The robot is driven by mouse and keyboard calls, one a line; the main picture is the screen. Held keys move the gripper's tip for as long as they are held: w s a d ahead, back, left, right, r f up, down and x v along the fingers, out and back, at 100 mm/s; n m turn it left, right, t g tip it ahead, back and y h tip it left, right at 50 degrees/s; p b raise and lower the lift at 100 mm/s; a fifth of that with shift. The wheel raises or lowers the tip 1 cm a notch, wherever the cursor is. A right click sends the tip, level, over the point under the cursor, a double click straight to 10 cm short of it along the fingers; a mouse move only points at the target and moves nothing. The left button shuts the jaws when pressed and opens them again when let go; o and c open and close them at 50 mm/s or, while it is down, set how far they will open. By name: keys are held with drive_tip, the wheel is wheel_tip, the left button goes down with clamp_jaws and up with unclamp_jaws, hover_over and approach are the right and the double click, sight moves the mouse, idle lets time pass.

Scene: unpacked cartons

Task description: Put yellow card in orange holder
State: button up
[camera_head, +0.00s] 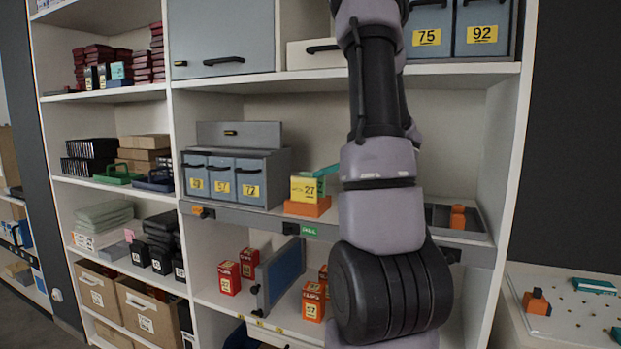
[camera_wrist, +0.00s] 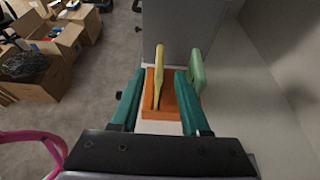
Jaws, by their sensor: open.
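The orange holder (camera_head: 307,208) sits on the middle shelf, and it also shows in the wrist view (camera_wrist: 176,112). The yellow card (camera_head: 305,189), marked 27, stands upright at the holder; in the wrist view it appears edge-on (camera_wrist: 157,80), with its lower end at the orange block. My gripper (camera_wrist: 160,86) is open, its teal fingers on either side of the yellow card, with gaps visible. Part of the teal gripper shows behind the card in the head view (camera_head: 326,172). A pale green card (camera_wrist: 197,72) stands beside the right finger; its lower end is hidden.
A grey drawer unit (camera_head: 275,180) stands just left of the holder. A grey tray (camera_head: 474,227) with an orange piece (camera_head: 457,217) lies to the right, behind my arm. The shelf edge (camera_head: 340,235) runs in front, and the upper shelf (camera_head: 285,80) is overhead.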

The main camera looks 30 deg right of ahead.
wheel_tip(320, 180, up, 15)
drive_tip(key=w+d+m+t+h, duration=0.15)
drive_tip(key=m+h, duration=0.45)
drive_tip(key=m, duration=0.7)
drive_tip(key=w+m+t+h, duration=0.1)
drive_tip(key=m+t+h, duration=0.3)
drive_tip(key=m, duration=0.9)
drive_tip(key=s+a+f+m+g+y, duration=0.1)
drive_tip(key=s+a+f+m+g, duration=0.2)
drive_tip(key=s+a+m, duration=0.8)
drive_tip(key=s+a+f+m+g+y, duration=0.2)
drive_tip(key=s+a+f+m+g, duration=0.2)
drive_tip(key=s+a+m, duration=0.6)
drive_tip(key=shift+s+a+m+g+y, duration=0.3)
drive_tip(key=shift+s+a+m+g, duration=0.1)
drive_tip(key=shift+a+g, duration=0.75)
